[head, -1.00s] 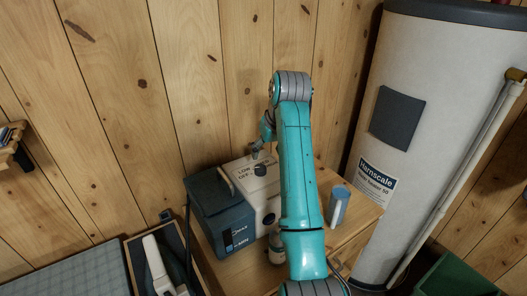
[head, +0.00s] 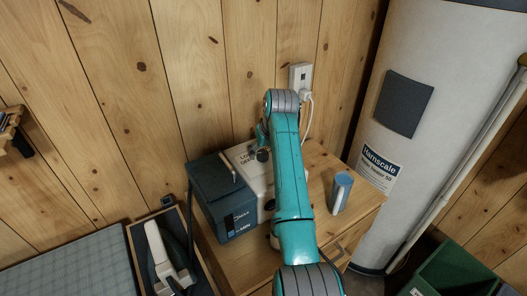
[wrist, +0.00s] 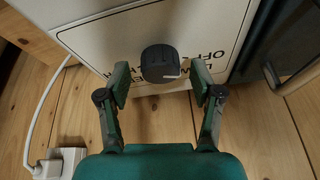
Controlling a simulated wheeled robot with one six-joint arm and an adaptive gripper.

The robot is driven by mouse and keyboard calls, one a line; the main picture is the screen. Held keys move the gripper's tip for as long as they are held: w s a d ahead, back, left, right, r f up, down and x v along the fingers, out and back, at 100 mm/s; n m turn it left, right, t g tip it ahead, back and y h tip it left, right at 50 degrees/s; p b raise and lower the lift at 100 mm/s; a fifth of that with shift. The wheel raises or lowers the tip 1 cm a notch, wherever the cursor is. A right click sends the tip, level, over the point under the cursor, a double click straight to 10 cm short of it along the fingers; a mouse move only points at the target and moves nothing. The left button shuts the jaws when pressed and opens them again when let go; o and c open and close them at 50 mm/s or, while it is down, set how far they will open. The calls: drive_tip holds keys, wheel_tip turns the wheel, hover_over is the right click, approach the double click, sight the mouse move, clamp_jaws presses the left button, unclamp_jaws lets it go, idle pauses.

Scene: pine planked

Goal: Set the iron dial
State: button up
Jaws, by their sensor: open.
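The dial (wrist: 160,62) is a round black knob on the white top panel (wrist: 85,40) of an appliance. A white mark on it points to the lower right in the wrist view. Printed lettering, partly hidden, lies around it, with OFF readable. My gripper (wrist: 161,79) is open, with one fingertip on each side of the dial's near edge; contact cannot be told. In the head view the dial (head: 263,155) shows small and dark beside my arm, and the white panel (head: 238,154) is partly covered by the arm.
A dark blue box (head: 222,200) adjoins the white appliance on the wooden cabinet (head: 360,195). A wall socket (head: 300,76) with a white plug and cord is behind. A large white tank (head: 450,90) stands at the right.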

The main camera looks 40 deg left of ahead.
drive_tip(key=shift+f, duration=0.1)
drive_tip(key=c, duration=1.1)
drive_tip(key=shift+c, duration=0.2)
drive_tip(key=shift+m, duration=0.4)
drive_tip(key=m, duration=0.2)
drive_tip(key=m+t+h, duration=0.1)
drive_tip(key=shift+s+a+m+t, duration=0.1)
drive_tip(key=shift+m+t, duration=0.2)
drive_tip(key=shift+m, duration=0.1)
drive_tip(key=m, duration=0.2)
drive_tip(key=m+h, duration=0.1)
drive_tip(key=m, duration=0.1)
drive_tip(key=shift+m+t+h, duration=0.3)
drive_tip(key=shift+t, duration=0.1)
drive_tip(key=m+h, duration=0.1)
drive_tip(key=m, duration=0.3)
drive_tip(key=shift+a+h, duration=0.1)
drive_tip(key=shift+h, duration=0.3)
drive_tip(key=shift+m+h, duration=0.8)
drive_tip(key=shift+m, duration=1.4)
